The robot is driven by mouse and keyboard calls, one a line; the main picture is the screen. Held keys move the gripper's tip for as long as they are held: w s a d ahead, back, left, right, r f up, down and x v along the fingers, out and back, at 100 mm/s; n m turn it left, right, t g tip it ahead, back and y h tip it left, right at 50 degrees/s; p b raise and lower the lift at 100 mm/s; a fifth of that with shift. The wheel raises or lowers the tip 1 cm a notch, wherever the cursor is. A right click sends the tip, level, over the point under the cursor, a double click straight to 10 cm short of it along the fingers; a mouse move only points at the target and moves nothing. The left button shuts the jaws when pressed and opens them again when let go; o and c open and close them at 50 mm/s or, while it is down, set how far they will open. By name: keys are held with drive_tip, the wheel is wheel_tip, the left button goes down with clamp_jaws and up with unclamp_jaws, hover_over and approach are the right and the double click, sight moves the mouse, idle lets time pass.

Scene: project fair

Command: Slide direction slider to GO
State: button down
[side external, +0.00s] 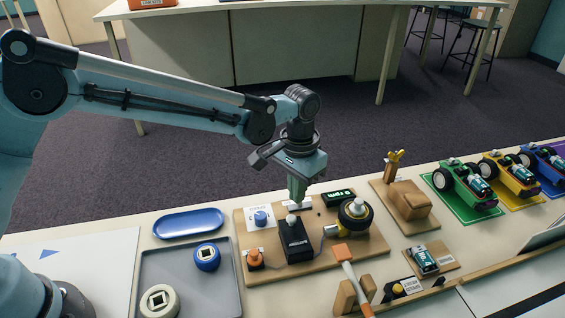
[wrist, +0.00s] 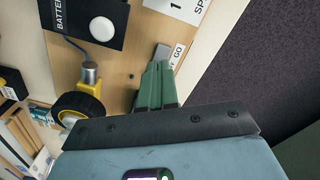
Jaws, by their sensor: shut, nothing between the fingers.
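The direction slider is on the wooden motor board (side external: 340,254). In the wrist view its grey part (wrist: 161,52) shows beside a white GO label (wrist: 178,54), just past my fingertips. In the side view the slider's pale plate (side external: 302,206) is partly hidden behind my fingers. My gripper (side external: 297,202) is shut and empty, pointing down at the slider. In the wrist view its green fingers (wrist: 158,66) are together, with their tips right by the grey part. I cannot tell whether they touch it. The slider's exact position along its track is hidden.
The black battery box (side external: 295,245) with a white knob stands close in front. A blue speed dial (side external: 261,218) is to the left, a wheel (side external: 357,214) and a green display (side external: 338,197) to the right.

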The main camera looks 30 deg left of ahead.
drive_tip(key=shift+w+d, duration=0.95)
wheel_tip(320, 180, up, 7)
idle(0.6)
drive_tip(key=s+a+r+n+t, duration=0.1)
drive_tip(key=s+a+r+t, duration=0.1)
drive_tip(key=s+a+r, duration=0.3)
drive_tip(key=s+a+r+t, duration=0.1)
drive_tip(key=a+r, duration=0.1)
drive_tip(key=a, duration=0.6)
drive_tip(key=s+a+f+n+t, duration=0.2)
drive_tip(key=s+a+f+t, duration=0.1)
drive_tip(key=s+a, duration=0.6)
drive_tip(key=s+t, duration=0.1)
drive_tip(key=s, duration=0.2)
drive_tip(key=shift+a+f, duration=0.2)
drive_tip(key=shift+f, duration=0.2)
